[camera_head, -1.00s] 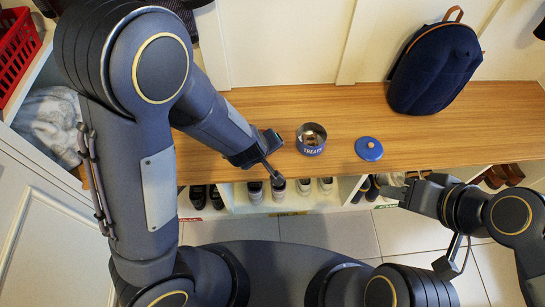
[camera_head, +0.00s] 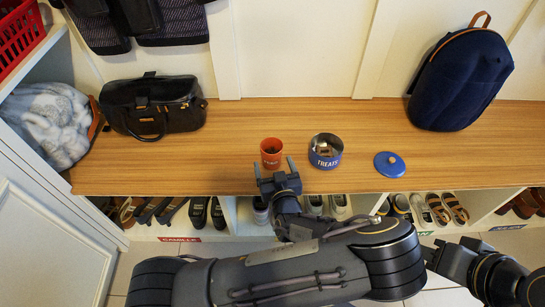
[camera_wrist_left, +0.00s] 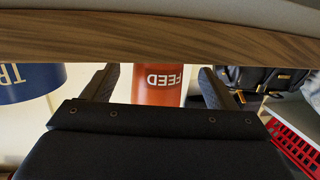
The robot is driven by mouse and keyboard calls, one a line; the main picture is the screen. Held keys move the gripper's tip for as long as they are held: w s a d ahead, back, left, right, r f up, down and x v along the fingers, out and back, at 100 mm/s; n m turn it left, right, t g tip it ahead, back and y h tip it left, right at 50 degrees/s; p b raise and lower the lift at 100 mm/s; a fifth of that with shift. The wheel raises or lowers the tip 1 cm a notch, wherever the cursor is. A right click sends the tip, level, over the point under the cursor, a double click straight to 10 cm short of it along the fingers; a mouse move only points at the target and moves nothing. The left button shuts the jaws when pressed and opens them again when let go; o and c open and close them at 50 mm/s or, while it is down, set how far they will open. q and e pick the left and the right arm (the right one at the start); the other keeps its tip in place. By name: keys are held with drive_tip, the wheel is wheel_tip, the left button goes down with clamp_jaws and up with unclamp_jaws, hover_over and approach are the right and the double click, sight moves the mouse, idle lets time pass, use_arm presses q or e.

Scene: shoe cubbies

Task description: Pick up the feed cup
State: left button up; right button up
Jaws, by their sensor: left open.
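The feed cup (camera_head: 271,153) is a small orange-red cup standing upright on the wooden bench, left of the treats tin. My left gripper (camera_head: 275,166) is open at the bench's front edge, its two fingers pointing at the cup from the near side. In the left wrist view the cup (camera_wrist_left: 157,88), lettered FEED, appears upside down between the spread fingers. The fingers are not closed on it.
The open blue treats tin (camera_head: 325,151) stands close right of the cup, with its blue lid (camera_head: 389,164) farther right. A dark bag (camera_head: 153,107) and a navy backpack (camera_head: 460,80) are on the bench (camera_head: 230,180). Shoes fill cubbies below. The bench behind the cup is clear.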

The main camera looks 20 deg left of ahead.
sight(274, 163)
use_arm(q)
drive_tip(key=b+x, duration=0.1)
drive_tip(key=x, duration=0.3)
drive_tip(key=shift+w, duration=0.25)
drive_tip(key=shift+c, duration=0.4)
drive_tip(key=c, duration=1)
drive_tip(key=shift+r, duration=0.1)
drive_tip(key=shift+c, duration=0.2)
